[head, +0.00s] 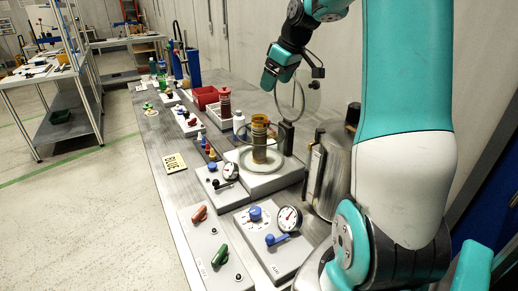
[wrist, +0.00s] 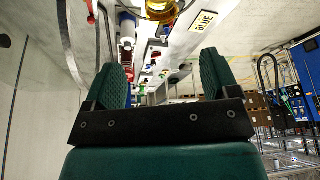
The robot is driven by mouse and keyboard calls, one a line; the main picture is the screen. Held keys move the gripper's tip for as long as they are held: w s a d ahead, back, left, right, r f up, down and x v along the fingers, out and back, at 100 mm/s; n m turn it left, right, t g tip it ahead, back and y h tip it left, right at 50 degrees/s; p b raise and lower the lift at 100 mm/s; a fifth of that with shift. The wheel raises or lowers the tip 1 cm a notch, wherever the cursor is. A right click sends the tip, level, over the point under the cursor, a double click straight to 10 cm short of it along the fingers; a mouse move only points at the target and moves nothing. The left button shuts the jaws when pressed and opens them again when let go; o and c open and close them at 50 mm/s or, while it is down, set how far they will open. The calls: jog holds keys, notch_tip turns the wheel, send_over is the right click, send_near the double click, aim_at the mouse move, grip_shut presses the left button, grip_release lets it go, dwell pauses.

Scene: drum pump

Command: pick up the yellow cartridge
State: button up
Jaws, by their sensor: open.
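The yellow cartridge (head: 259,138) is an amber, see-through upright cylinder with a darker lower part. It stands on the round plate of a light grey stand (head: 275,180) on the bench. In the wrist view, an amber round piece that looks like the cartridge (wrist: 160,10) is cut off by the top edge. My gripper (head: 269,80) is above and behind the cartridge in the head view, well apart from it. In the wrist view its two green fingers (wrist: 163,68) are spread with nothing between them.
A clear hoop (head: 291,96) on a black post stands close beside the cartridge. A red cartridge (head: 224,103) stands near a red bin (head: 204,96), beside a white bottle (head: 239,121). A steel pot (head: 332,172), gauges and a BLUE sign (head: 174,163) are also on the bench.

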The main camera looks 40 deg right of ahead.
aim_at(259, 120)
jog(key=p+x, duration=0.2)
jog(key=x, duration=0.8)
jog(key=shift+a+f, duration=0.2)
jog(key=shift+f, duration=0.2)
jog(key=shift+p+x, duration=0.95)
jog(key=shift+x, duration=1.75)
jog(key=c, duration=1.3)
jog(key=shift+c, duration=0.4)
jog(key=shift+r, duration=0.1)
